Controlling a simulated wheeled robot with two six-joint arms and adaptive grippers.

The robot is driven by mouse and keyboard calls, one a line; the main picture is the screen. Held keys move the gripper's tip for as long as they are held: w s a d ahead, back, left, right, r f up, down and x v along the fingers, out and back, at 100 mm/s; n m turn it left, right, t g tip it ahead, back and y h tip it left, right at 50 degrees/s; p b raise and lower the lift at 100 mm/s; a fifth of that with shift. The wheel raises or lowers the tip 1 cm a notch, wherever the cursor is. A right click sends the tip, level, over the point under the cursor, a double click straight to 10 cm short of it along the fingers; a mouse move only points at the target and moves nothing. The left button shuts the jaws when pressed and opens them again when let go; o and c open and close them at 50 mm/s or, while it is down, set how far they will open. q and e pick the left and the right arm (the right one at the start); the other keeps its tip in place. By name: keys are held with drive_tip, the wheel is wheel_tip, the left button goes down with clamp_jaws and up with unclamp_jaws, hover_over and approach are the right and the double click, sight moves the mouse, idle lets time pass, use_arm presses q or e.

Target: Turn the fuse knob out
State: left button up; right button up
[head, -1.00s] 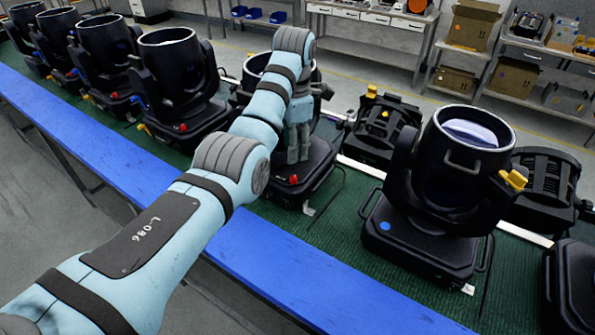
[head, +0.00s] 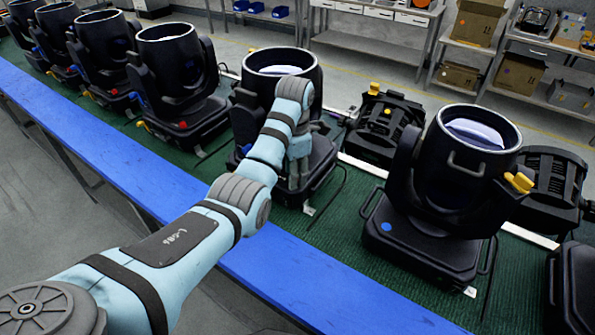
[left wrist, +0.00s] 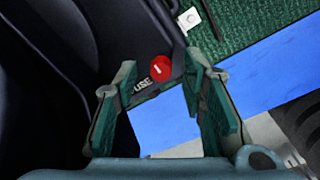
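The fuse knob (left wrist: 160,68) is a small red round knob with a white line. It sits on the dark base of a par can (left wrist: 110,50), beside white lettering of which "USE" shows. My left gripper (left wrist: 162,73) is open, with one green-grey finger on each side of the knob in the left wrist view. I cannot tell whether the fingers touch it. In the head view my left gripper (head: 296,172) is low at the front of the middle par can (head: 285,65), and the knob is hidden there. My right gripper is not in view.
More par cans stand in a row on the left, including this one (head: 180,75); another (head: 440,190) stands at right. The bench has a green mat (head: 330,240) and a blue front edge (head: 140,180). Black units with yellow parts (head: 382,125) lie behind. Shelves stand beyond.

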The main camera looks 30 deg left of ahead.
use_arm(q)
drive_tip(key=shift+s+f, duration=0.1)
drive_tip(key=shift+c, duration=0.3)
clamp_jaws()
drive_tip(key=shift+m, duration=0.4)
drive_tip(key=m, duration=0.3)
drive_tip(key=shift+m, duration=1.7)
